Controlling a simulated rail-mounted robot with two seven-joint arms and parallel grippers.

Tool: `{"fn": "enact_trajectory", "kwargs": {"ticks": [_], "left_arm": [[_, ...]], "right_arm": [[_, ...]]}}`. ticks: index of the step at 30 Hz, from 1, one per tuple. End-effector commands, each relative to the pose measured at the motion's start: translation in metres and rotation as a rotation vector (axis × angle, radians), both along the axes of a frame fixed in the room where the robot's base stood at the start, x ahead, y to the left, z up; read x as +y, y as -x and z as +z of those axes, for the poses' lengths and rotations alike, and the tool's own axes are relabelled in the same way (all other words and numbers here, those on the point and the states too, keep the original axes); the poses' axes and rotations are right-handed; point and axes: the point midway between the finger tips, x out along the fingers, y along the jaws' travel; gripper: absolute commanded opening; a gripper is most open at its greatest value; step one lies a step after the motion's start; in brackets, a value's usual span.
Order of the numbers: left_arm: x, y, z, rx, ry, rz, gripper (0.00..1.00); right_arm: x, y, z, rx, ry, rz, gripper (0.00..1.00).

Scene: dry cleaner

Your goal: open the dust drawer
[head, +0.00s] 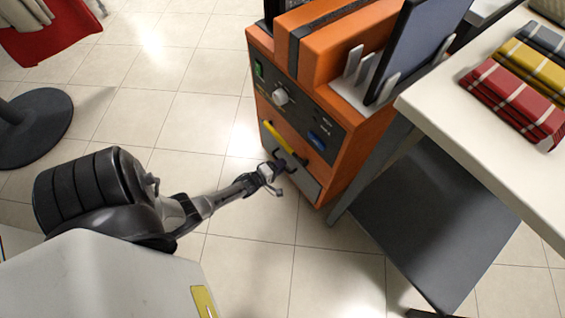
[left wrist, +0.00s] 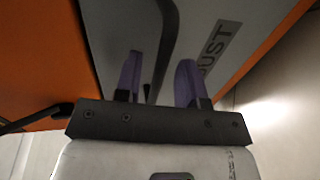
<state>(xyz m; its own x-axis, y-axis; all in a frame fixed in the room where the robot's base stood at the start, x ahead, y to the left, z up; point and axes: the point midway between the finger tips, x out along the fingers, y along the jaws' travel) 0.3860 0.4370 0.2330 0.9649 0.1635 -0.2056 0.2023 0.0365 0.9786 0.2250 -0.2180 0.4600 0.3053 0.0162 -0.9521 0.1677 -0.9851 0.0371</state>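The orange machine (head: 345,150) stands with its front panel facing left. The grey dust drawer (head: 308,188) is low on that front and looks closed. In the left wrist view the drawer front (left wrist: 225,25) carries the partly hidden word "DUST", and its dark bar handle (left wrist: 166,35) runs down between my fingers. My left gripper (head: 285,161) is at the drawer front; in the left wrist view its two purple fingers (left wrist: 158,80) are apart, one on each side of the handle, with gaps visible. Whether a finger touches the handle I cannot tell. My right gripper is out of view.
A yellow handle (head: 281,141) sits just above the drawer, below a dark control panel (head: 295,108). A white table (head: 470,120) with folded cloths (head: 515,100) and a dark lower shelf (head: 435,215) stands at right. The tiled floor (head: 250,265) before the drawer is clear.

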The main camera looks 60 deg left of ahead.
Motion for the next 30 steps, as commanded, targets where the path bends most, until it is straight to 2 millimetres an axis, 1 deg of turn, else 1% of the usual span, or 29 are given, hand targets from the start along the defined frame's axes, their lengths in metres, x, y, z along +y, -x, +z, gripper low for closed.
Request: {"fn": "enact_trajectory", "kwargs": {"ticks": [1, 6, 16, 27, 30], "left_arm": [[0.0009, -0.0046, -0.0024, -0.001, 0.000, 0.000, 0.37], [0.0021, -0.0116, -0.0030, 0.001, 0.000, 0.000, 0.37], [0.0023, -0.0129, -0.0024, 0.001, 0.000, 0.000, 0.37], [0.0021, -0.0128, -0.0024, 0.000, 0.000, 0.000, 0.01], [0.0021, -0.0128, -0.0024, 0.000, 0.000, 0.000, 0.00]], "right_arm": [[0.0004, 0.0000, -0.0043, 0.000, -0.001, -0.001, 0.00], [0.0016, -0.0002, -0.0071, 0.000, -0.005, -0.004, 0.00], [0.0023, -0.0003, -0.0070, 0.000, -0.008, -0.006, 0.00], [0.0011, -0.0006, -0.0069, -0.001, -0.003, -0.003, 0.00], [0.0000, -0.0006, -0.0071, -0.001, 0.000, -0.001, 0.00]]}}
